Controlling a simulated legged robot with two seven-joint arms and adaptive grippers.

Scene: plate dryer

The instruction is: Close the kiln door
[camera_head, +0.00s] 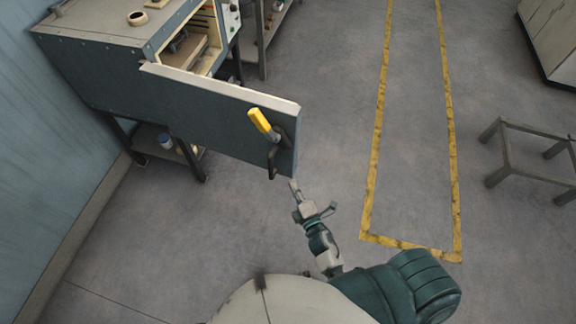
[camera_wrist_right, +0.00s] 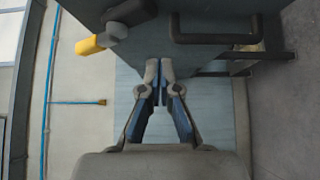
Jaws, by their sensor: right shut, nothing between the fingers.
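The kiln (camera_head: 100,60) stands at the upper left, and its interior with shelves shows through the opening. Its grey-blue door (camera_head: 205,112) is swung wide open toward me. A yellow-handled latch (camera_head: 262,122) and a dark bar handle (camera_head: 273,160) sit near the door's free end. My right gripper (camera_head: 293,187) is just below that end, shut and empty. In the right wrist view the shut fingertips (camera_wrist_right: 159,70) point toward the door (camera_wrist_right: 200,15), with the yellow latch (camera_wrist_right: 95,43) to the left and the bar handle (camera_wrist_right: 215,38) to the right. Contact cannot be told. My left gripper is out of view.
A small ring-shaped item (camera_head: 138,18) lies on the kiln top. A low table frame (camera_head: 515,150) and a cabinet (camera_head: 552,40) stand at the right. The blue wall (camera_head: 40,150) is at the left. Yellow lines (camera_head: 370,160) mark open floor at centre right.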

